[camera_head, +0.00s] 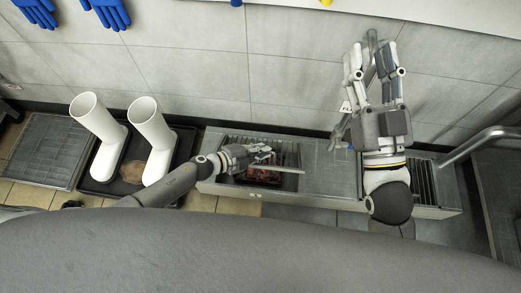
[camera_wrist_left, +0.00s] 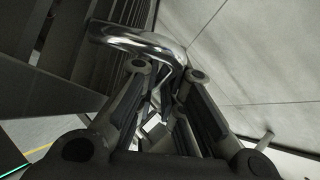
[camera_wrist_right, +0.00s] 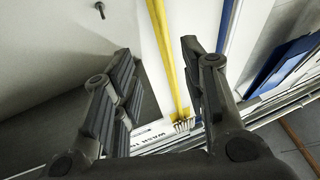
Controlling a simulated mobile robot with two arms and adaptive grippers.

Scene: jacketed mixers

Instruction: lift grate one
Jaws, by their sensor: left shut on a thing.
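My left gripper (camera_head: 264,154) is shut on the bent shiny metal handle (camera_wrist_left: 140,42) of the slatted metal grate (camera_head: 289,154) at the left end of the low grey metal housing. The handle also crosses in front of the fingers in the left wrist view, with dark slats to its left. A dark gap with reddish-brown contents (camera_head: 262,177) shows below the grate's near edge. I cannot tell how far the grate is tilted.
A second slatted grate (camera_head: 427,183) lies at the housing's right end, beside a grey pipe (camera_head: 482,140). White boots (camera_head: 150,135) stand in a black tray on the left, beside a floor grate (camera_head: 45,150). Tiled wall lies behind; yellow and blue poles show in the right wrist view.

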